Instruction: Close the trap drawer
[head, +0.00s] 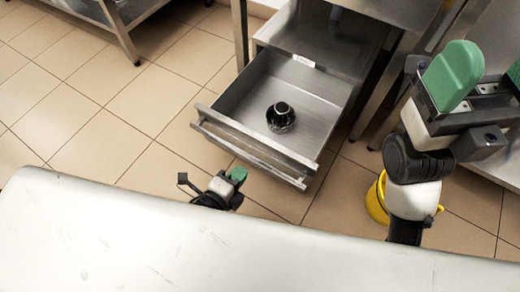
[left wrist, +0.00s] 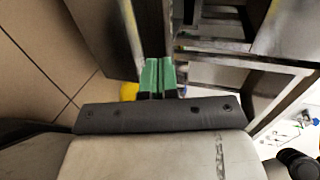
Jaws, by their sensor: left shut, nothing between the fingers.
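The trap drawer (head: 232,100) is a grey metal drawer pulled far out of its cabinet in the head view. Its bar handle (head: 252,150) runs along the front. A small round black item (head: 281,116) sits inside it. My left gripper (head: 238,174) is low, in front of the drawer and left of the handle's middle, apart from it as far as I can tell. In the left wrist view its green fingers (left wrist: 157,75) are together with nothing between them. My right gripper (head: 487,82) is at the right, raised, its green fingers apart, partly cut off by the picture edge.
A yellow bucket (head: 376,201) stands on the floor right of the drawer, partly behind my right arm. A metal shelf (head: 112,25) stands at the upper left. The tiled floor (head: 120,110) left of the drawer is clear.

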